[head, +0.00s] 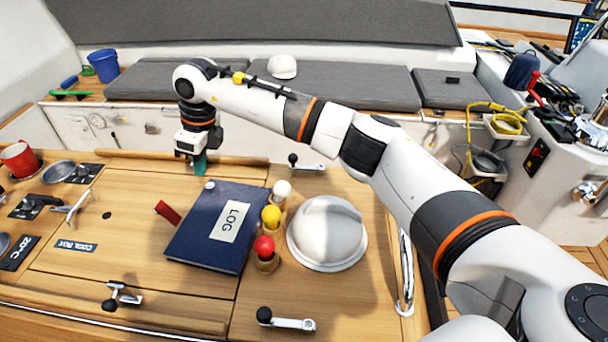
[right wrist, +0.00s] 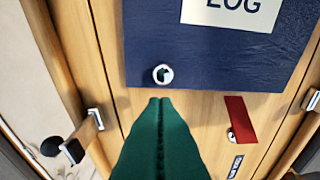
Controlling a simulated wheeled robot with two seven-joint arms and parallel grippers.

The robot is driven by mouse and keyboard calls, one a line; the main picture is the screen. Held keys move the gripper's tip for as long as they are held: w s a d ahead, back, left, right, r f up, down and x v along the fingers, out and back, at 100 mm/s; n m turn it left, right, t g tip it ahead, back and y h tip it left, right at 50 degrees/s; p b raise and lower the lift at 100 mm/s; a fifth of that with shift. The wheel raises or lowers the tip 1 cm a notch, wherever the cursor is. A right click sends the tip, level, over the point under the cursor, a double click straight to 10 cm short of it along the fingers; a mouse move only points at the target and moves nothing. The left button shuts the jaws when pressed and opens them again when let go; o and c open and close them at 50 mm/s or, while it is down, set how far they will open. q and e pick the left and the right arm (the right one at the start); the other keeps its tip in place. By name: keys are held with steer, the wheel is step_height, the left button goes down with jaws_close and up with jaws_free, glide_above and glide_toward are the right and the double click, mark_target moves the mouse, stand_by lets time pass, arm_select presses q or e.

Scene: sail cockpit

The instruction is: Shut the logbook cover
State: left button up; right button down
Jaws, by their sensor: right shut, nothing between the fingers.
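The dark blue logbook (head: 205,240), with a pale "LOG" label (head: 231,221), lies on the wooden cockpit table. Its cover faces up and looks flat; no open pages show. A small white knob (head: 210,186) sits near the cover's far edge, and it also shows in the right wrist view (right wrist: 163,74). My right gripper (head: 200,172) has green fingers, shut and empty, just beyond that edge and close to the knob. In the right wrist view the fingertips (right wrist: 160,100) appear just short of the book's edge; contact cannot be told. My left gripper is not in view.
A red tab (head: 167,212) lies left of the book. White, yellow (head: 271,217) and red (head: 264,248) knobs stand close along its right side, beside a white dome (head: 327,232). A winch-like handle (head: 287,320) is at the front.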

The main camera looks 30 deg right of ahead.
steer(key=shift+b+x, duration=0.75)
steer(key=shift+x, duration=0.35)
steer(key=shift+w+a+f+b, duration=0.15)
steer(key=shift+w+f+b, duration=0.15)
steer(key=shift+f+b, duration=0.05)
